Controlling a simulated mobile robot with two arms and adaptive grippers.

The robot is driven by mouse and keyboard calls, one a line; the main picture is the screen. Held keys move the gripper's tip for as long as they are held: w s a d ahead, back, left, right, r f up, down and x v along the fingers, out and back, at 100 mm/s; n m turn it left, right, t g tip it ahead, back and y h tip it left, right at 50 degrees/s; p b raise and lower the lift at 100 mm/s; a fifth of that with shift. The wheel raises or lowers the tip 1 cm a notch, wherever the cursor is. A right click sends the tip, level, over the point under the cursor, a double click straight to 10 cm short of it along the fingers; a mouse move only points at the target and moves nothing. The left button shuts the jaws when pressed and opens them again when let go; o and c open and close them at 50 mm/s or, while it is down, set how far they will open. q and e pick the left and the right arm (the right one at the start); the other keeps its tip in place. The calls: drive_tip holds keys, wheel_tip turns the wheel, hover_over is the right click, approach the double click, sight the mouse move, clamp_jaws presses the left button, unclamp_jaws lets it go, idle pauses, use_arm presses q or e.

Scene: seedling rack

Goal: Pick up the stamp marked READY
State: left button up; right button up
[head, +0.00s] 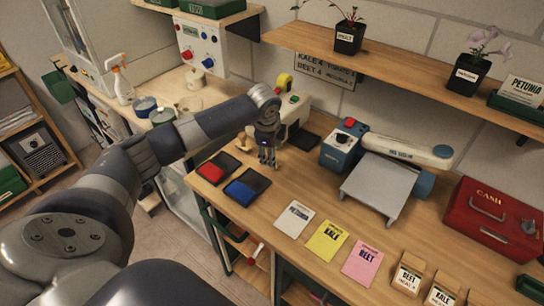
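No stamp with a readable READY mark shows. My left gripper (268,162) points down over the wooden counter, just behind the ink pads, and its fingers are too small to show whether they are open or hold anything. A small pale object (243,143) stands just left of the gripper, partly hidden by my arm; I cannot tell what it is. A red ink pad (212,171) and a blue ink pad (240,191) lie open in front of the gripper. My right gripper is not in view.
A pale machine (294,106) stands behind the gripper. A blue device (343,143) and a grey tray (378,188) are to its right. White (295,219), yellow (327,241) and pink cards (363,264) lie along the front edge. A red cash box (492,218) stands at right.

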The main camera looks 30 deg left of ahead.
use_arm(q)
drive_tip(key=shift+x, duration=1.1)
drive_tip(key=shift+r, duration=0.1)
clamp_jaws()
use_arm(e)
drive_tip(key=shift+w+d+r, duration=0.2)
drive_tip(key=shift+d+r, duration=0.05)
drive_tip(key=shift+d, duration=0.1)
use_arm(q)
drive_tip(key=shift+w+r+b, duration=0.1)
drive_tip(key=shift+r+b, duration=0.25)
drive_tip(key=shift+r, duration=0.2)
wheel_tip(320, 180, up, 2)
drive_tip(key=shift+d+r+b, duration=0.15)
drive_tip(key=shift+b, duration=0.4)
drive_tip(key=s+d+b, duration=0.1)
drive_tip(key=s+d, duration=0.3)
drive_tip(key=d, duration=0.2)
drive_tip(key=s+d+r+b, duration=0.1)
drive_tip(key=s+d+b, duration=0.1)
drive_tip(key=s+d, duration=0.2)
drive_tip(key=shift+s+d+r, duration=0.25)
drive_tip(key=shift+d+r, duration=0.05)
drive_tip(key=shift+d, duration=1.4)
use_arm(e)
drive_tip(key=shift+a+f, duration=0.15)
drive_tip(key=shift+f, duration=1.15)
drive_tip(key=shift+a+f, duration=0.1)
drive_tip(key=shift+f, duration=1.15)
